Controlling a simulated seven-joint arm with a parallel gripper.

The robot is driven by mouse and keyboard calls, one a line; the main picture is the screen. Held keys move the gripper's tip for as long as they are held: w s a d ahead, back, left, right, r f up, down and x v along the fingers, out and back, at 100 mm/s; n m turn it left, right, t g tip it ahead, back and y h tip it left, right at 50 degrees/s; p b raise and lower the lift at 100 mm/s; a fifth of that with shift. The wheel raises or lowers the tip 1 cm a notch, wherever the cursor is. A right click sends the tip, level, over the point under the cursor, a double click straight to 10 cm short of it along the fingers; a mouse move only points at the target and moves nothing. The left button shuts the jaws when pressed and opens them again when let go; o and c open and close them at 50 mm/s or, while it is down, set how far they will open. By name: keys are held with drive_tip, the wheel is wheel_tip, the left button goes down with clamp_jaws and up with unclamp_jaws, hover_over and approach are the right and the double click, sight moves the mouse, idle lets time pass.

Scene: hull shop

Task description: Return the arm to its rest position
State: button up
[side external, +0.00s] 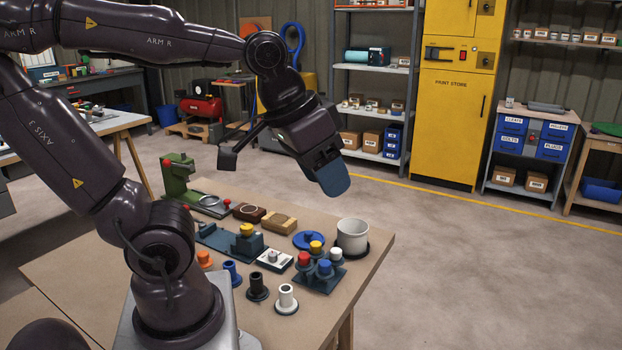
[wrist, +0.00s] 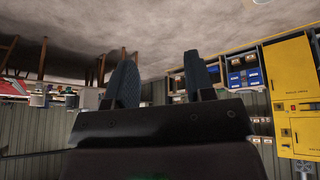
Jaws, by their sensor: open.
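My gripper (side external: 334,178) is raised above the back right part of the wooden workbench (side external: 372,268) in the side external view, well clear of everything on it. My arm reaches from the base at the front, up and over to the right. In the wrist view the two blue fingers of my gripper (wrist: 162,82) stand apart, and nothing is between them. The wrist view looks out at the room, tilted, with the floor at the top.
On the bench stand a white pot (side external: 352,236), a block with coloured knobs (side external: 320,272), a green press (side external: 180,182), a wooden block (side external: 279,223) and several small posts. A yellow cabinet (side external: 450,120) and shelves stand at the back. The air around my gripper is free.

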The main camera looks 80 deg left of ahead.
drive_tip(key=shift+s+d+f+m, duration=0.1)
drive_tip(key=shift+s+d+m, duration=0.25)
drive_tip(key=shift+s+m, duration=0.15)
drive_tip(key=shift+s+d+f+m, duration=0.1)
drive_tip(key=shift+s+d+m, duration=0.3)
drive_tip(key=shift+s, duration=0.2)
